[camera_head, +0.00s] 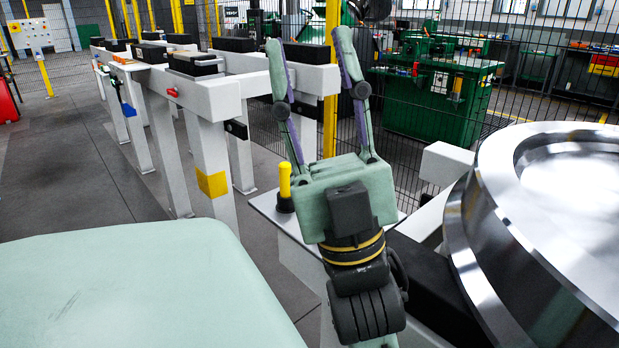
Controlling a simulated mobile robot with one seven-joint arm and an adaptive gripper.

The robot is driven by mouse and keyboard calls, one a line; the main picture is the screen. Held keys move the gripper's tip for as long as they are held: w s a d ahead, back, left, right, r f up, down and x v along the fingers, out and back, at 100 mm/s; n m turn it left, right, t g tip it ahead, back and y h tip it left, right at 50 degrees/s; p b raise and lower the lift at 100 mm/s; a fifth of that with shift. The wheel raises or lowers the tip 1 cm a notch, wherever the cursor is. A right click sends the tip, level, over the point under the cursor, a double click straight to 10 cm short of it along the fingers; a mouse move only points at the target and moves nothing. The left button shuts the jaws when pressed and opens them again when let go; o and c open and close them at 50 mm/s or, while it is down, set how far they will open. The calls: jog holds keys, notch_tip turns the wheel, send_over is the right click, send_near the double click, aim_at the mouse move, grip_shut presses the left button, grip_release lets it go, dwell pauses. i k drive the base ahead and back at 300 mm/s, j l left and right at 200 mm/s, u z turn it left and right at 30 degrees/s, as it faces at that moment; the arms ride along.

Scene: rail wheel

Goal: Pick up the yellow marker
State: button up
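The yellow marker (285,180) stands upright with a dark lower end on a light grey flat surface (263,203). It is just left of my gripper's palm in the picture. My gripper (309,45) has its two fingers spread apart and pointing up and away in the picture. No object shows between the fingers. The marker is not between the fingers, and its distance in depth from the palm is hard to tell.
A large shiny metal wheel (490,225) fills the right side. A white frame with black blocks (195,62) runs back at the left. A wire mesh fence (515,95) with a yellow post stands behind. Grey floor (75,180) is clear at the left.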

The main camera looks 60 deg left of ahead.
aim_at(285, 168)
jog(key=i+u, duration=0.1)
jog(key=u, duration=0.35)
jog(key=i+u, duration=0.1)
jog(key=u, duration=1.4)
jog(key=k+j+z, duration=0.3)
jog(key=k+j, duration=0.2)
